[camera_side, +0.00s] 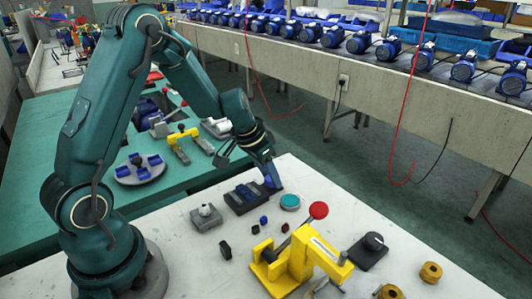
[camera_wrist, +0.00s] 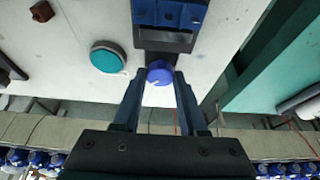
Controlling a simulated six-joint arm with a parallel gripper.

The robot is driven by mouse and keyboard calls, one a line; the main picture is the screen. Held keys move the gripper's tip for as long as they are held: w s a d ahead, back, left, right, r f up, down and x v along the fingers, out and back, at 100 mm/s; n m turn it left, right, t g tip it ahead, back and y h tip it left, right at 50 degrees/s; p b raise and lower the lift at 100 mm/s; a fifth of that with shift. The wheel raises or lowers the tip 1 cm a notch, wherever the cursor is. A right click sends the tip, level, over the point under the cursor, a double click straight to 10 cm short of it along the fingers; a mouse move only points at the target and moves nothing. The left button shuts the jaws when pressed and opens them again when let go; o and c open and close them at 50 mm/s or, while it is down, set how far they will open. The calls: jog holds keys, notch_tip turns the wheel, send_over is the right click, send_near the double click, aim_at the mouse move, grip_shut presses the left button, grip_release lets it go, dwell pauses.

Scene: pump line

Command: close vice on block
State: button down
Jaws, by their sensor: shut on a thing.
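The vice (camera_side: 238,203) is a low dark body on the white table, with a blue block (camera_side: 246,192) in it. In the wrist view, the dark vice body (camera_wrist: 165,44) is at the top, with the blue block (camera_wrist: 168,13) partly cut off by the frame edge. A round blue knob (camera_wrist: 159,72) is at the vice's near end. My gripper (camera_wrist: 160,80) has its two fingers on either side of this knob and is shut on it. In the side view, my gripper (camera_side: 273,184) reaches down at the vice's right end and hides the knob's contact.
A teal-topped disc (camera_side: 290,201) lies close right of my gripper. A yellow clamp (camera_side: 300,262) with a red ball lever stands in front. A grey block with a white knob (camera_side: 206,217) is left of the vice. Small dark and blue pieces lie between.

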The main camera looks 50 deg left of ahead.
dwell(0.6)
jog(key=c, duration=0.7)
grip_release()
jog(key=shift+c, duration=0.2)
jog(key=shift+v, duration=2.6)
jog(key=shift+o, duration=1.4)
jog(key=shift+x, duration=2.6)
